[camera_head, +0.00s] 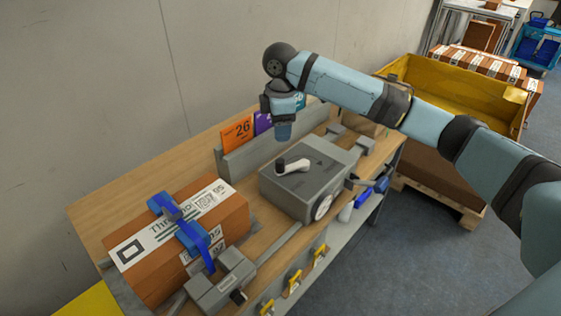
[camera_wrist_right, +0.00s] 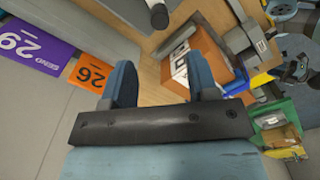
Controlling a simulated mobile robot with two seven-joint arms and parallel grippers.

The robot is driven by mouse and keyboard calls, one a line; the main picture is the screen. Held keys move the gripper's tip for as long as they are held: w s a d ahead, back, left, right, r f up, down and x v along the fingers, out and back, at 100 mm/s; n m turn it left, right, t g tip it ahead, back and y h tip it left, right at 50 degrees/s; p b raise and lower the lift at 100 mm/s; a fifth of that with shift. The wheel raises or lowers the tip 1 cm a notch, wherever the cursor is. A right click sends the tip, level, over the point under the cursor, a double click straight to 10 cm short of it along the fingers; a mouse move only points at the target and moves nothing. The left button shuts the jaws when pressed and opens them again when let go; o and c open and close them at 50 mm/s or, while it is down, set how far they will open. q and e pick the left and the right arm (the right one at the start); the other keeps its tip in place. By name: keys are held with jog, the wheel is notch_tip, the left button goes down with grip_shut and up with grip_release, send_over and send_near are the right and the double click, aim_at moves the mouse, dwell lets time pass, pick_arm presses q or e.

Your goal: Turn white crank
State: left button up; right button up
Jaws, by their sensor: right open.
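The white crank (camera_head: 294,166) lies across the top of a grey box-shaped machine (camera_head: 300,192) on the wooden workbench. One end of the crank has a dark knob. My right gripper (camera_head: 283,137) hangs pointing down above and behind the crank, apart from it. In the right wrist view the two blue fingers of this gripper (camera_wrist_right: 160,68) are spread, with nothing between them. A grey part with a dark round end shows at the top of that view; I cannot tell whether it is the crank. My left gripper is in neither view.
A brown carton (camera_head: 150,268) with a blue tool on top stands at the bench's left. Numbered orange (camera_head: 237,133) and purple cards stand in a grey rack behind the machine. Grey rail blocks flank the machine. A yellow bin (camera_head: 440,88) stands beyond the bench.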

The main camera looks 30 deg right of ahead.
aim_at(281, 160)
notch_tip(281, 160, down, 12)
jog(key=shift+r, duration=0.2)
jog(key=shift+c, duration=0.5)
grip_shut()
